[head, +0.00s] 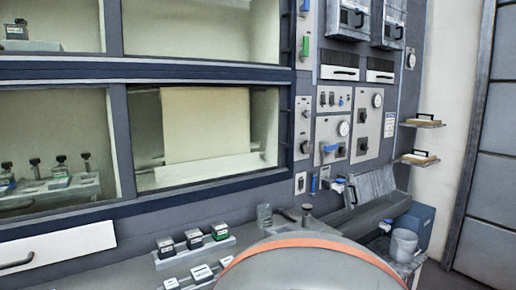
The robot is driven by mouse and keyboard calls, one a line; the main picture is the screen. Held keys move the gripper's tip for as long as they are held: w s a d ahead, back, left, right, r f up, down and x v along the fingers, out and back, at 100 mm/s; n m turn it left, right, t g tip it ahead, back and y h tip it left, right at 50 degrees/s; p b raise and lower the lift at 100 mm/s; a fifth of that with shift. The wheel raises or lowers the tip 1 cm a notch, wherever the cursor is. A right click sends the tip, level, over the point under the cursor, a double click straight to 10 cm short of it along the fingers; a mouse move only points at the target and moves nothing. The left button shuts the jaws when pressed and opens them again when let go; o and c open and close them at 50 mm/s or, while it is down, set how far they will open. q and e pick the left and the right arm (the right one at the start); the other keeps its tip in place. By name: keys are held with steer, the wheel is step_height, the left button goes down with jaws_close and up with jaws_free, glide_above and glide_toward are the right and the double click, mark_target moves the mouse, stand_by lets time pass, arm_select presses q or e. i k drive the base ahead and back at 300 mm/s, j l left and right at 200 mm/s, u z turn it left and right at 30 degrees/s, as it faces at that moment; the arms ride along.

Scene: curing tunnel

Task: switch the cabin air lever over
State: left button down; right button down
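Several handles show on the wall of panels in the head view, and I cannot read any label that tells which is the cabin air lever. A blue lever handle (331,148) lies roughly level on a light panel, below a round gauge. A green handle (305,46) hangs upright higher up, with a blue handle (305,6) above it at the top edge. A small blue upright handle (313,184) is lower down. Neither of my grippers is in view, and nothing touches these handles.
Wide windows (200,130) fill the left wall. A counter below holds small dark-topped blocks (193,239) in trays and a glass (264,216). At the right are small shelves (420,160), a white bucket (403,245), a blue box (422,222) and a dark panelled door (490,190).

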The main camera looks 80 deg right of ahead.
mark_target(327, 148)
steer(key=z, duration=3.1)
steer(key=u, duration=0.95)
steer(key=i+l+u, duration=0.1)
steer(key=l+u, duration=1.1)
steer(key=l, duration=0.2)
steer(key=k+l+u, duration=0.1)
steer(key=l+u, duration=0.15)
steer(key=l, duration=0.15)
steer(key=k+l, duration=0.1)
steer(key=l, duration=0.3)
steer(key=k+l+u, duration=0.1)
steer(key=l, duration=0.3)
steer(key=k+l, duration=0.15)
steer(key=l, duration=0.25)
steer(key=k+l+u, duration=0.1)
steer(key=l, duration=0.3)
steer(key=k+l, duration=0.1)
steer(key=l, duration=0.25)
steer(key=u, duration=0.05)
